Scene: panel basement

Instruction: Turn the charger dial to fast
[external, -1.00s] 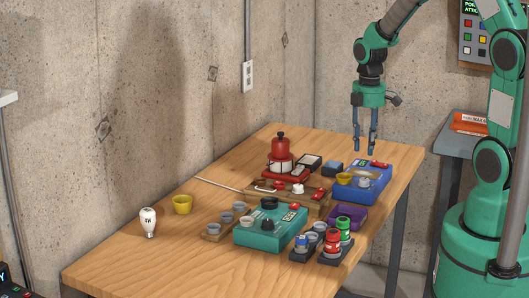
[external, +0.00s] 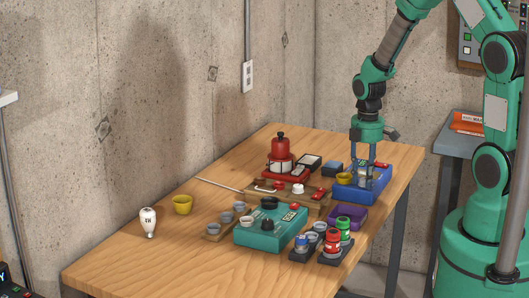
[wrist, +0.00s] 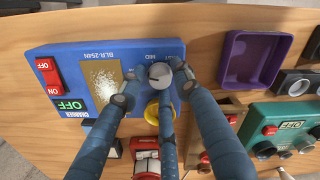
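The charger is a blue box (external: 352,194) at the back right of the table. In the wrist view its blue face (wrist: 84,55) carries a grey round dial (wrist: 160,75) with the word MID above it. Other dial markings are partly covered, and I cannot tell exactly where the pointer aims. A red ON/OFF switch (wrist: 48,77) and a green OFF display (wrist: 70,104) are on the left side of the face. My gripper (wrist: 154,84) is over the charger with its blue fingers spread around the dial. A gap shows on the left; contact on the right is unclear.
A yellow cup (wrist: 153,109) is close beside the dial, partly behind a finger. A purple tray (external: 346,215), a teal box (external: 262,240) and a red lantern-like object (external: 281,150) stand nearby.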

